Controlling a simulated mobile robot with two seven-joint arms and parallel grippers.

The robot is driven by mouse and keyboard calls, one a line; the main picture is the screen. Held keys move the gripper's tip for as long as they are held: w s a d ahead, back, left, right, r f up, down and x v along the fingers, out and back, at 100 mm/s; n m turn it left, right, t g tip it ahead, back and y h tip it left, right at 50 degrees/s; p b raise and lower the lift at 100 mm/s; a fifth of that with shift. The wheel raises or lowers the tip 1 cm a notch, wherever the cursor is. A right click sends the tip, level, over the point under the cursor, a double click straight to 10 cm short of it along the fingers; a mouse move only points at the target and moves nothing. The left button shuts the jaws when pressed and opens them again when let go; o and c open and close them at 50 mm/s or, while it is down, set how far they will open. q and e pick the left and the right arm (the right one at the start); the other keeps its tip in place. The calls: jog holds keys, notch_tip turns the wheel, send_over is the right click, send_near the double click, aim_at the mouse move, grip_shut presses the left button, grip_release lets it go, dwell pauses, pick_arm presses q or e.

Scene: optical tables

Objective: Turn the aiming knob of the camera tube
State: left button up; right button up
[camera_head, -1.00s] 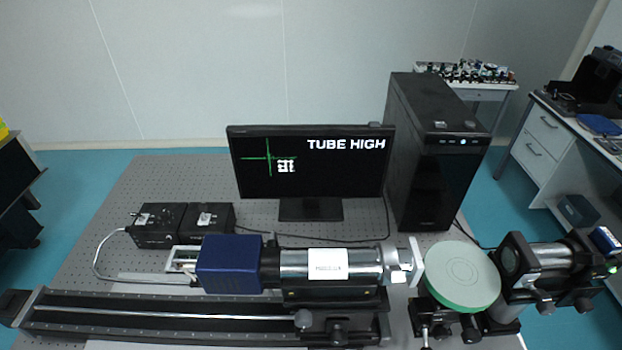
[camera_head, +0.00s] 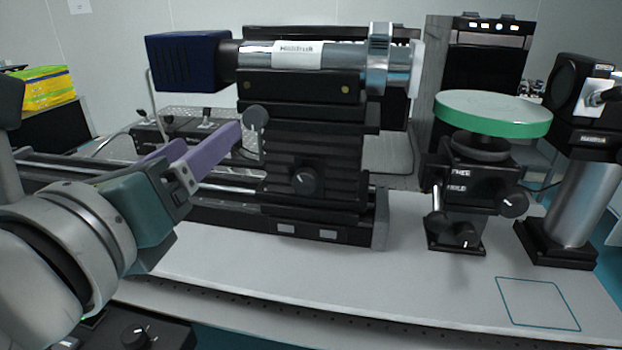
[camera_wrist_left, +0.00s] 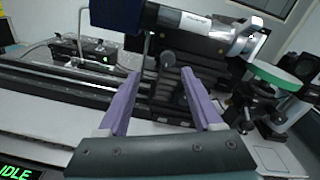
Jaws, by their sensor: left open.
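The camera tube (camera_head: 320,56) is a silver cylinder with a blue camera box (camera_head: 188,62) at its left end, on a black mount. A round grey knob (camera_head: 255,117) sticks out at the mount's left side; a black knob (camera_head: 305,181) is on its front lower down. I cannot tell by label which is the aiming knob. My left gripper (camera_head: 210,137) is open, its purple fingers pointing at the grey knob from the left. In the left wrist view the grey knob (camera_wrist_left: 168,61) shows beyond and between the fingertips (camera_wrist_left: 160,74), apparently untouched. My right gripper is not in view.
A green-rimmed round stage (camera_head: 495,115) with several knobs stands right of the tube. A silver post (camera_head: 583,205) carries another instrument at far right. A black rail (camera_head: 225,200) runs under the mount. The grey table front (camera_head: 300,270) is clear. A small wrist-view display (camera_wrist_left: 20,172) reads IDLE.

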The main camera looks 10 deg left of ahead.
aim_at(252, 119)
pick_arm(q)
jog(key=w, duration=0.3)
jog(key=w+d+m, duration=0.1)
jog(key=w, duration=0.2)
jog(key=w+f+m, duration=0.1)
jog(key=w, duration=0.2)
jog(key=shift+w+d+h, duration=0.25)
jog(key=shift+w+h, duration=0.05)
jog(key=shift+w, duration=0.1)
grip_shut()
